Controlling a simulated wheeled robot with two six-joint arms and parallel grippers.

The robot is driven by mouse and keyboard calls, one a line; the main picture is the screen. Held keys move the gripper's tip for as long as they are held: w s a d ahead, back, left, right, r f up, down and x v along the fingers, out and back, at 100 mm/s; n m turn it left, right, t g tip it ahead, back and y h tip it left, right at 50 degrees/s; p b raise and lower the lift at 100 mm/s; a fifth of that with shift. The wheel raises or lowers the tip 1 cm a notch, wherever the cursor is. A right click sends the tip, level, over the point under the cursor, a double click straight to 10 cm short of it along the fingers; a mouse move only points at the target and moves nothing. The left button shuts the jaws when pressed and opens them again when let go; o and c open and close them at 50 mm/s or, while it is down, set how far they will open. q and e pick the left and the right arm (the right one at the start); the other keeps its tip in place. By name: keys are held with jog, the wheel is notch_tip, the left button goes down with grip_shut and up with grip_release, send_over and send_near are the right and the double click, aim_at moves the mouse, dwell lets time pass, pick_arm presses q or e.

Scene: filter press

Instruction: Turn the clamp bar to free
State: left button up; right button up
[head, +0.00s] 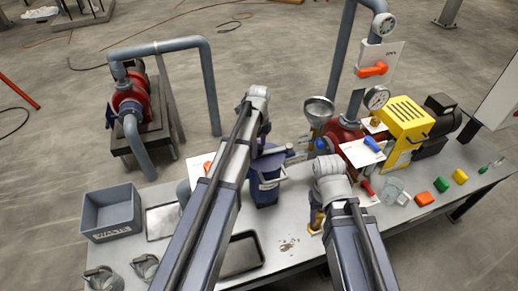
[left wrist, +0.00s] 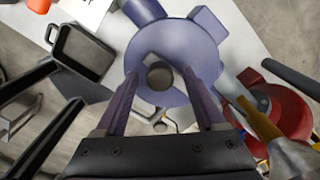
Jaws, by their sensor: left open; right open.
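The blue filter vessel (head: 265,187) with a white label stands on the bench, below and behind my left arm. Its round blue lid (left wrist: 150,95) fills the middle of the left wrist view, with lugs at its rim and a dark round knob (left wrist: 160,76) at its centre.
A red pump (head: 345,133) and a grey funnel (head: 319,108) stand close right of the vessel. The yellow motor guard (head: 405,125) is further right. A grey bin (head: 111,212) and a dark tray (head: 241,257) are left and front. Coloured blocks lie at the right.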

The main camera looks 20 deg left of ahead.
pick_arm(q)
grip_shut()
dwell(0.5)
dwell(0.9)
